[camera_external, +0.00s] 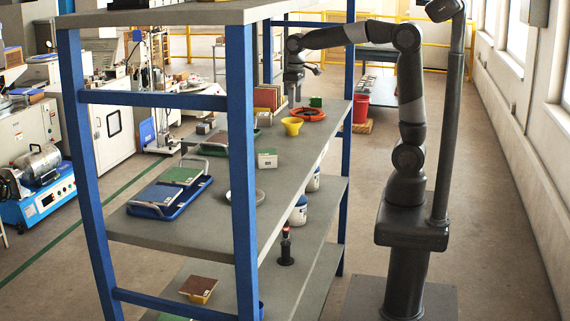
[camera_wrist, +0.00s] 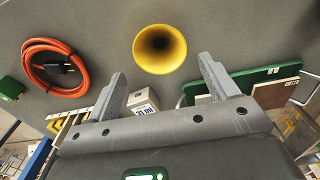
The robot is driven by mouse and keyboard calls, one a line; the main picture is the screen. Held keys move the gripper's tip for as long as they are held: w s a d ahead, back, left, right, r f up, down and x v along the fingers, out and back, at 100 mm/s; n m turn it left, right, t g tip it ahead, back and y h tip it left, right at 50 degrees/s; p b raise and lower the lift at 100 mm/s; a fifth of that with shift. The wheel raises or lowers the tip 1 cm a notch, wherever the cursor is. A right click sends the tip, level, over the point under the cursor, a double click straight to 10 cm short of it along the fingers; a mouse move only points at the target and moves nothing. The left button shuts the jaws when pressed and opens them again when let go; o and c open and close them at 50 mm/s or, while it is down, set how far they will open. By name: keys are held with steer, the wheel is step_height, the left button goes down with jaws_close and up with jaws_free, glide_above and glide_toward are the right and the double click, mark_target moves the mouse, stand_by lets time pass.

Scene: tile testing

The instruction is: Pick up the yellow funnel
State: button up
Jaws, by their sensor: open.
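The yellow funnel (camera_external: 292,126) stands on the grey middle shelf of the blue-framed rack (camera_external: 240,140), toward its far end. In the wrist view the funnel (camera_wrist: 160,49) shows its round open mouth from above, dark inside, at top centre. My gripper (camera_external: 295,92) hangs above the shelf close to the funnel in the external view. In the wrist view my gripper (camera_wrist: 158,78) has its two grey fingers spread wide and nothing between them. The funnel lies beyond the fingertips and apart from them.
An orange coiled cable (camera_wrist: 56,66) and a green block (camera_wrist: 11,88) lie left of the funnel. A white box (camera_wrist: 143,101) shows between the fingers. A green tray (camera_wrist: 243,80) with tiles is at right. The upper shelf (camera_external: 180,14) and blue posts frame the space.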

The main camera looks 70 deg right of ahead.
mark_target(292, 125)
steer(key=f, duration=0.7)
steer(key=w+f, duration=0.1)
steer(key=f, duration=0.3)
steer(key=shift+d, duration=0.15)
steer(key=c, duration=0.6)
